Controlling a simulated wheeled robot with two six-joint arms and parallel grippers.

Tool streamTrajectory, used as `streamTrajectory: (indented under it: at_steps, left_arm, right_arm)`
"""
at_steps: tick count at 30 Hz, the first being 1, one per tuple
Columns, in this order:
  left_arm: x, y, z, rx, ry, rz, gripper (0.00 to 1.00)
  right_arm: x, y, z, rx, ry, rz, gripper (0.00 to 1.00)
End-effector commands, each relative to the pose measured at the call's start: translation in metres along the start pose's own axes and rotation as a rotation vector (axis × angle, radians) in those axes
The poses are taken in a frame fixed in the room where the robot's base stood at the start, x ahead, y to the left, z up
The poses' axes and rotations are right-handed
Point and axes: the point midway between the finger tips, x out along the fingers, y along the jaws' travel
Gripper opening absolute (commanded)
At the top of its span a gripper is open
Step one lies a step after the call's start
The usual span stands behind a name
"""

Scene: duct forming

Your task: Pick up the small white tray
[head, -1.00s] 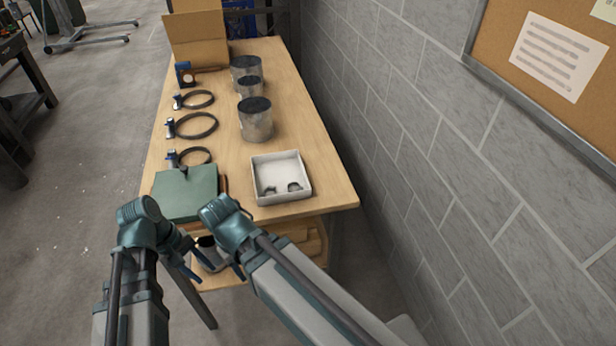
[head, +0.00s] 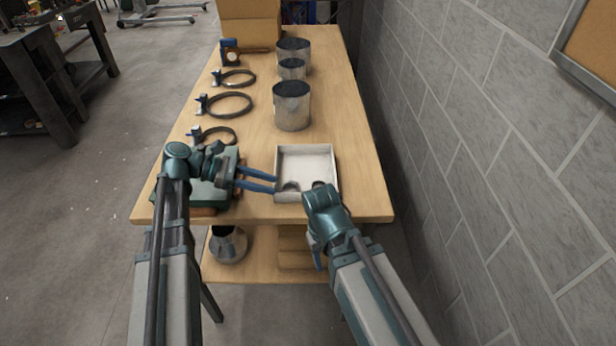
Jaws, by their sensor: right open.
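The small white tray (head: 284,198) sits on the table's near right part. It is square and shallow, with small dark items near its front wall; my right wrist hides its front right corner. My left gripper (head: 275,184) is at the tray's left side, its two blue fingers pointing right with a gap between them. The fingertips reach the left wall's front end; I cannot tell whether they touch it. My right gripper (head: 318,258) points down in front of the table's near edge. It is open, mostly hidden behind its own wrist, and apart from the tray.
Ring clamps (head: 228,104) line the table's left side. Metal cylinders (head: 292,108) stand behind the tray. A block wall (head: 480,150) runs along the right. A lower shelf (head: 260,265) holds a metal piece (head: 228,245).

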Motion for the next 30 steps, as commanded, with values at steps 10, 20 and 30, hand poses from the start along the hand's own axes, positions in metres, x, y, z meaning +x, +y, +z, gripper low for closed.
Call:
streamTrajectory:
  at_steps: [10,20,30]
  left_arm:
    - [0.046,-0.001,-0.001,0.001,0.000,0.000,0.40]
    - [0.055,-0.002,0.001,0.001,0.001,-0.001,0.40]
    - [0.099,-0.005,0.004,0.001,0.001,-0.002,0.40]
  right_arm:
    - [0.018,-0.002,-0.001,0.000,0.000,0.000,0.50]
    - [0.020,-0.002,-0.001,0.000,0.000,0.000,0.50]
    - [0.033,-0.003,-0.002,0.000,0.000,0.000,0.50]
